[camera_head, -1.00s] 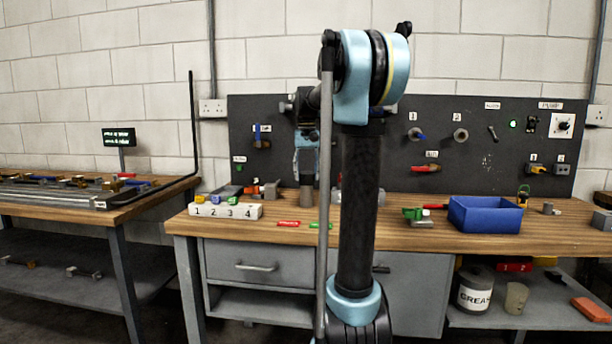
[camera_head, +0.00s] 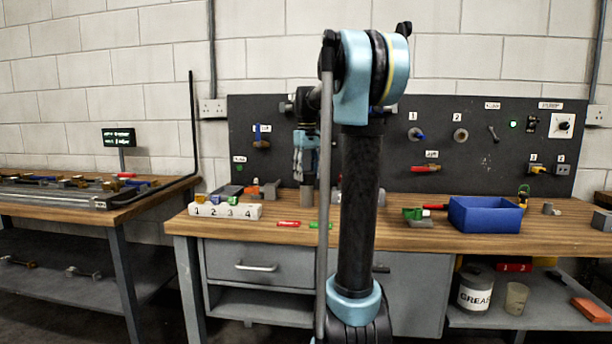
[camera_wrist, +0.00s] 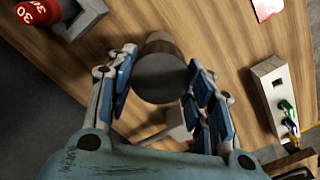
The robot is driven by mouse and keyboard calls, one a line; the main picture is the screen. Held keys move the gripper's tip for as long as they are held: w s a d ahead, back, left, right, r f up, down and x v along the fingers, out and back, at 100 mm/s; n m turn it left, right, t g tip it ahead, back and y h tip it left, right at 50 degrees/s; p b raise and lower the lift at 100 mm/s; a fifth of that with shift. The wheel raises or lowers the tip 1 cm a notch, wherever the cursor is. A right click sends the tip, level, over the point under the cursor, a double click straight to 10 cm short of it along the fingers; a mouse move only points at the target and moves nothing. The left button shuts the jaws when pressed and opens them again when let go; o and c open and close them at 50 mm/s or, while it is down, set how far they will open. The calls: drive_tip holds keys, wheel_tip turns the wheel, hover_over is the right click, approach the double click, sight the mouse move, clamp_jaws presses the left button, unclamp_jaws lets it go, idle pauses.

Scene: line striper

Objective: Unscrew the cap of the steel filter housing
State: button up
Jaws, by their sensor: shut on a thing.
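My gripper (camera_wrist: 160,92) points down over the workbench, its blue-padded fingers on either side of a grey round cap (camera_wrist: 160,80) at the top of a short cylinder. It is shut on this cap. In the head view my gripper (camera_head: 304,170) is above the small grey steel filter housing (camera_head: 306,198) on the bench, left of my arm column. The views do not show clearly whether the cap is apart from the housing body.
A white numbered block (camera_head: 226,210) with coloured pieces stands to the left on the workbench (camera_head: 470,235). A red piece (camera_head: 288,224) and a green piece lie in front. A blue bin (camera_head: 485,214) stands on the right. A dark tool board (camera_head: 470,120) rises behind.

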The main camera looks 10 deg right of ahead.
sight(307, 173)
drive_tip(key=shift+r, duration=1.15)
drive_tip(key=shift+r, duration=2.35)
drive_tip(key=shift+s, duration=0.1)
